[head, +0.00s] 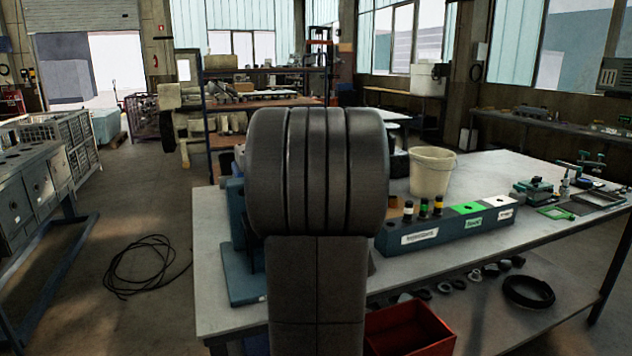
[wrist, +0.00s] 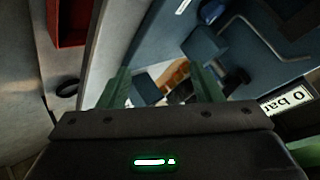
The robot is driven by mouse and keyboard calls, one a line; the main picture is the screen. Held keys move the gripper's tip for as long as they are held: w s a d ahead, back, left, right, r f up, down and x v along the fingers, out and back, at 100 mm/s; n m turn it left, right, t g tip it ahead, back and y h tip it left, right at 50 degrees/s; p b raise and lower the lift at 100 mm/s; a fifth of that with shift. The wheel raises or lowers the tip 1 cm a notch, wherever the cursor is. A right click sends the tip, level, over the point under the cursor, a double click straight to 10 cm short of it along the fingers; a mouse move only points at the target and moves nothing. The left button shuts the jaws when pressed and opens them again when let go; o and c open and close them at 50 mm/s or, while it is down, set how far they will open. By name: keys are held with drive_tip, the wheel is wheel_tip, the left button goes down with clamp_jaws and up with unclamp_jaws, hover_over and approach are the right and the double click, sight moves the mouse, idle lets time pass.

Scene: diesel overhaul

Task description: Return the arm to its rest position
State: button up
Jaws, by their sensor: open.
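My arm stands upright in the middle of the head view and hides part of the workbench (head: 540,225) behind it. My gripper (wrist: 165,80) shows in the wrist view with its two green fingers apart. Nothing is held between them. Beyond the fingers are blue parts of a bench fixture (wrist: 225,70), which also shows partly behind my arm in the head view (head: 240,275). The gripper itself is hidden in the head view.
A blue labelled block (head: 445,232) with several small coloured-top parts stands on the bench near a white bucket (head: 432,172). A red bin (head: 410,328) sits below the bench top. A black cable coil (head: 145,265) lies on the floor at left, where there is open room.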

drive_tip(key=m, duration=0.1)
drive_tip(key=s+m+g, duration=0.1)
drive_tip(key=m, duration=0.1)
drive_tip(key=shift+s+d+r+m, duration=0.15)
drive_tip(key=shift+s+r+m, duration=0.1)
drive_tip(key=shift+r+m, duration=0.05)
drive_tip(key=shift+s, duration=0.15)
